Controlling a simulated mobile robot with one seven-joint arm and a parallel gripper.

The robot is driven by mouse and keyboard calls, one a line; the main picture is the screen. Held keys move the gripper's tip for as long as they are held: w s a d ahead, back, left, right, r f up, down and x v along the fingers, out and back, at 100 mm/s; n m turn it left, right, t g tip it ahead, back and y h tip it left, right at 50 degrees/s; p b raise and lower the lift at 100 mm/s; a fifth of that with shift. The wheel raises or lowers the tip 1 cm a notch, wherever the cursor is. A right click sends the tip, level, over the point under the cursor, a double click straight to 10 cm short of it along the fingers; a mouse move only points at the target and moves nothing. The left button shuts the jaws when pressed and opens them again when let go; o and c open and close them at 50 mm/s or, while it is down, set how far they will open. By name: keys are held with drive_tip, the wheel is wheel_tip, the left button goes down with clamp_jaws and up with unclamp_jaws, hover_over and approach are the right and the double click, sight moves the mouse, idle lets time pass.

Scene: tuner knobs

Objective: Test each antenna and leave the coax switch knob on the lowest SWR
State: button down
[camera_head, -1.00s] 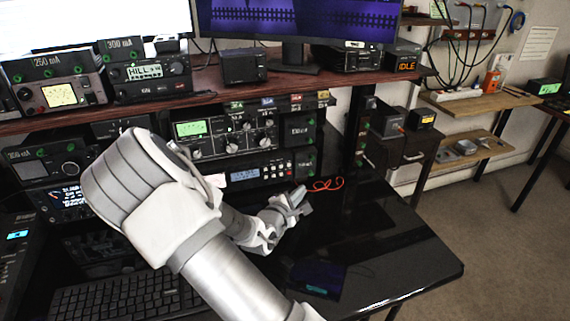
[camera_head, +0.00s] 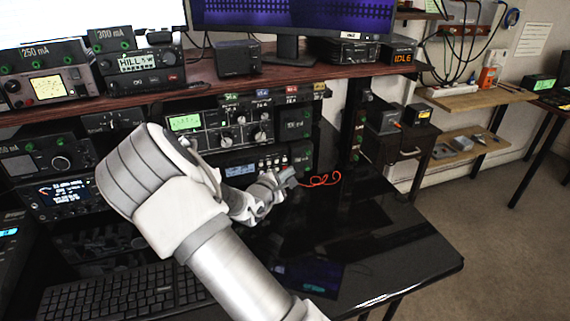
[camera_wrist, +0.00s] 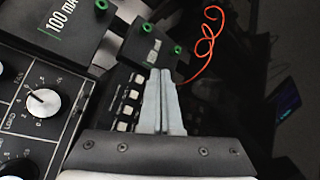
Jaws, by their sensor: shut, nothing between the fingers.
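A dark tuner panel (camera_head: 207,128) with a green-lit meter (camera_head: 184,122) and several white-faced knobs stands under the shelf in the head view. One of its knobs (camera_head: 260,135) is at the panel's right. In the wrist view a white knob with a dark pointer (camera_wrist: 43,102) is at the left, clear of my fingers. I cannot tell which knob is the coax switch, and the meter is too small to read. My gripper (camera_head: 290,176) is shut and empty, in front of the lower right equipment. In the wrist view its fingers (camera_wrist: 160,78) lie together beside a row of pale buttons.
A box marked 100 mA (camera_wrist: 62,20) is near the fingers in the wrist view. A red-orange cable (camera_head: 322,180) curls just right of my gripper. The shelf (camera_head: 130,106) overhangs the panels. The glossy desk (camera_head: 390,245) is clear at right; a keyboard (camera_head: 120,297) lies at front left.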

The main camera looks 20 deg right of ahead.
drive_tip(key=shift+w+p, duration=0.3)
drive_tip(key=shift+w, duration=0.7)
drive_tip(key=shift+w+r, duration=0.1)
drive_tip(key=shift+r, duration=0.05)
idle(1.3)
drive_tip(key=shift+w+p, duration=0.15)
drive_tip(key=shift+p, duration=0.35)
drive_tip(key=shift+w, duration=0.15)
drive_tip(key=shift+w+p, duration=0.35)
drive_tip(key=shift+p, duration=0.05)
drive_tip(key=shift+s, duration=0.15)
idle(0.4)
drive_tip(key=shift+s+p, duration=0.4)
drive_tip(key=shift+s, duration=0.2)
